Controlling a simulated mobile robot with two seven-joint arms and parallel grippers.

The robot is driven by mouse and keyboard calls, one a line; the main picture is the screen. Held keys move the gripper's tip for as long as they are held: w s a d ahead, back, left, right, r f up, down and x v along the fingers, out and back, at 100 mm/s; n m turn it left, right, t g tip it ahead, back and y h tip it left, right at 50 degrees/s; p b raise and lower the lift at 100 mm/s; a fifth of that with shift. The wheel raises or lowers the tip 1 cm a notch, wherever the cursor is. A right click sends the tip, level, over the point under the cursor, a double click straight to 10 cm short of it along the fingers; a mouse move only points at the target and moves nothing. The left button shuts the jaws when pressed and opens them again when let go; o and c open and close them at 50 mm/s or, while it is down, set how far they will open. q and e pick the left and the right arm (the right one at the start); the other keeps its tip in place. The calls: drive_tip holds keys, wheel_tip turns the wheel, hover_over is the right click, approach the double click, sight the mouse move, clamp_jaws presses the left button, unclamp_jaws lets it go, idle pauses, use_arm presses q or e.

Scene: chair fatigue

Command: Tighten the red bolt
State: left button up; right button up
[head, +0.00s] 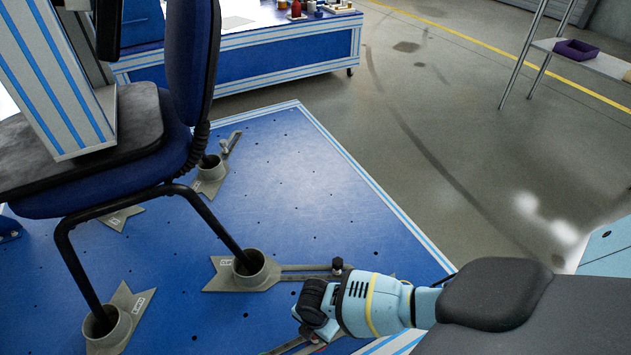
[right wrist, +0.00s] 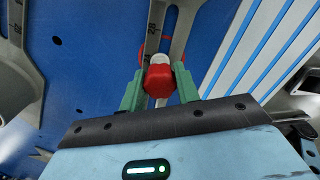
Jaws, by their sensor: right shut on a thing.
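The red bolt (right wrist: 158,82) shows in the right wrist view, with a rounded red head below a pale tip. It sits in front of a grey slotted bracket (right wrist: 172,30) on the blue plate. My right gripper (right wrist: 159,90) is shut on it, with one green finger on each side of the red head. In the head view my right gripper (head: 318,335) is low at the plate's front right, and the bolt is mostly hidden behind it. My left gripper is in neither view.
A blue office chair (head: 175,165) stands with its legs in grey cup holders (head: 250,270) on the blue plate (head: 290,180). A striped block (head: 55,80) rests on its seat. A bench with bottles (head: 240,55) stands behind. Open floor lies to the right.

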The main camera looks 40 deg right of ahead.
drive_tip(key=shift+a+r+m+p, duration=0.1)
drive_tip(key=shift+m+p, duration=0.4)
drive_tip(key=shift+m, duration=1.5)
drive_tip(key=o, duration=1)
drive_tip(key=n, duration=0.4)
